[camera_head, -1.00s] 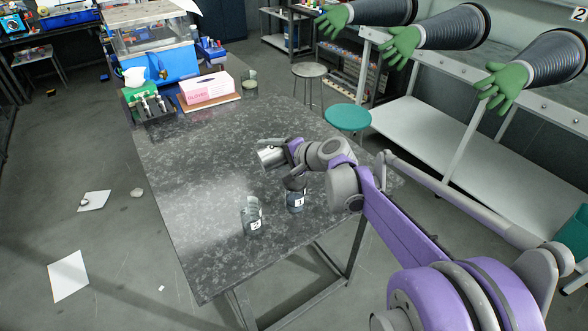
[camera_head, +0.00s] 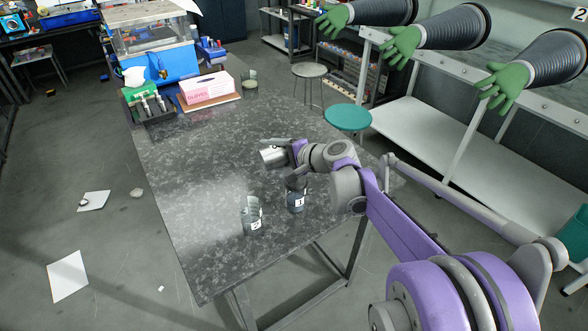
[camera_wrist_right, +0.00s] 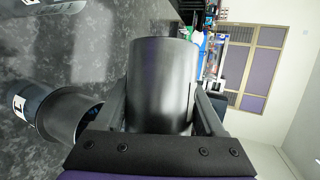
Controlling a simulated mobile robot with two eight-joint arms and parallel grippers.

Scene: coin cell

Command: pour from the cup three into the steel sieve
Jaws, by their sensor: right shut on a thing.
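My right gripper (camera_head: 284,153) is shut on a smooth grey metallic cylinder (camera_head: 272,156), which also fills the middle of the right wrist view (camera_wrist_right: 161,85). The cylinder is held above the table, tipped about on its side. No number shows on it, so I cannot tell whether it is cup three or the steel sieve. A dark grey cup with a white label (camera_head: 296,201) stands on the table below my right wrist. Another labelled dark cup (camera_head: 252,222) stands to its left and nearer the front. My left gripper is not in view.
The speckled grey table (camera_head: 190,190) is clear left of the cups. At its far end are a pink and white glove box (camera_head: 208,89), a glass beaker (camera_head: 249,82) and a green rack (camera_head: 146,100). A teal stool (camera_head: 347,118) stands beyond the right edge.

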